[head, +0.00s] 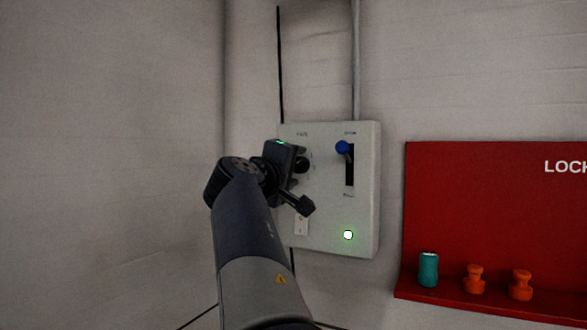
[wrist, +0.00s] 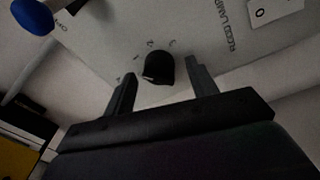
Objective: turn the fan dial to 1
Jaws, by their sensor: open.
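The fan dial (wrist: 158,68) is a black round knob with a pale pointer mark, on a light grey panel (head: 325,230). My gripper (wrist: 162,76) is open, with one finger on each side of the dial. Gaps show between the dial and both fingers, so it does not appear gripped. In the head view my gripper (head: 298,170) is in front of the panel's left half and hides much of the dial area.
A red board (head: 490,215) with a teal cylinder (head: 428,269) and orange pieces (head: 474,279) is farther right. Bare wall is at left.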

